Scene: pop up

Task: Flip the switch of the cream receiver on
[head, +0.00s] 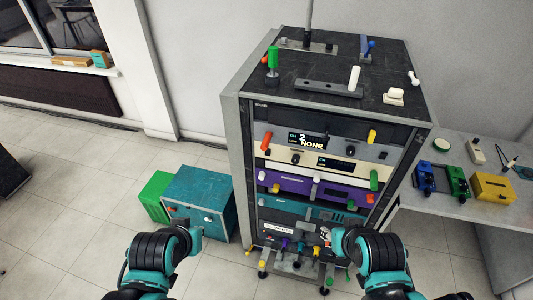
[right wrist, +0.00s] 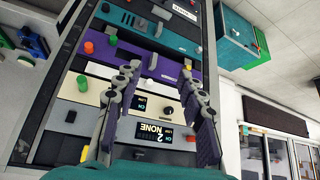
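The cream receiver (head: 310,158) sits in the rack between a grey unit above and a purple unit below. It has a small dark display and several small controls. I cannot tell which control is its switch or how it is set. In the right wrist view, the receiver (right wrist: 105,95) shows upside down, partly hidden by my fingers. My right gripper (right wrist: 160,105) is open and empty there, facing the rack front. In the head view, it (head: 338,242) is by the lower rack. My left gripper (head: 195,238) is low, left of the rack; its finger state is unclear.
The grey unit (head: 345,143) reads "2 NONE". The purple unit (head: 330,190) and teal unit (head: 290,205) carry protruding knobs. A teal cabinet (head: 200,195) stands left of the rack. A side table (head: 445,205) holds coloured devices.

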